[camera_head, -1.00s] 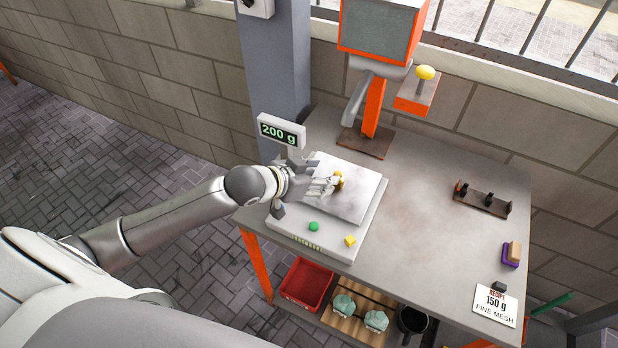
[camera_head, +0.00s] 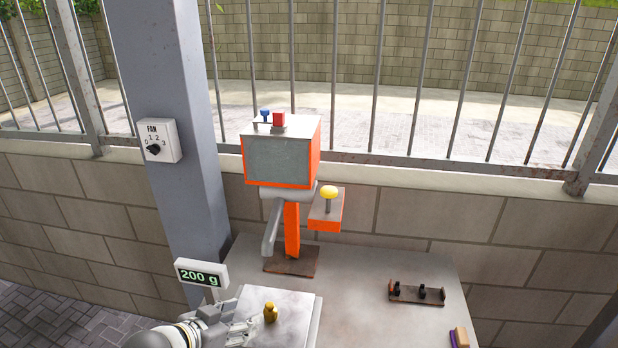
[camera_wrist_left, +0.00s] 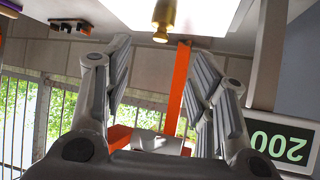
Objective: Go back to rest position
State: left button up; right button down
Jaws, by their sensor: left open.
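My left gripper (camera_head: 240,328) is at the bottom of the head view, beside the brass weight (camera_head: 270,312). The weight stands upright on the scale's plate (camera_head: 295,325). In the left wrist view my left gripper (camera_wrist_left: 160,75) has its fingers spread apart with nothing between them. The brass weight (camera_wrist_left: 163,18) shows there at the top edge, beyond the fingertips and apart from them. The scale display (camera_head: 202,274) reads 200 g. My right gripper is in neither view.
An orange machine with a grey screen (camera_head: 283,160) and a yellow knob (camera_head: 329,192) stands at the back of the table (camera_head: 370,285). A dark rack (camera_head: 417,293) and a purple-and-tan block (camera_head: 460,337) lie to the right. A grey post (camera_head: 180,110) carries a fan dial (camera_head: 158,140).

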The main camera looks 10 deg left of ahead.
pick_arm(q)
jog(key=shift+n+g+y, duration=0.3)
jog(key=shift+g+y, duration=0.4)
jog(key=shift+g, duration=0.2)
jog(key=s+d+f, duration=0.1)
jog(key=s, duration=0.1)
jog(key=s+d+f, duration=0.1)
jog(key=s+f, duration=0.1)
jog(key=s, duration=0.1)
jog(key=s+d+f, duration=0.1)
jog(key=s, duration=0.2)
jog(key=shift+f, duration=0.4)
jog(key=s+a+f+n+g+y, duration=0.1)
jog(key=s+f+g, duration=0.1)
jog(key=s, duration=0.6)
jog(key=s+a+f+n+g+y, duration=0.1)
jog(key=s+f+g+y, duration=0.15)
jog(key=s, duration=0.45)
notch_tip(320, 180, down, 28)
jog(key=s+g+b, duration=0.2)
jog(key=s+a+f+b, duration=0.2)
jog(key=s+a+f, duration=0.1)
jog(key=s+f, duration=1.3)
jog(key=shift+s+a+f+g, duration=0.2)
jog(key=shift+s+f+g, duration=0.15)
jog(key=shift+f, duration=0.6)
jog(key=shift+h, duration=0.25)
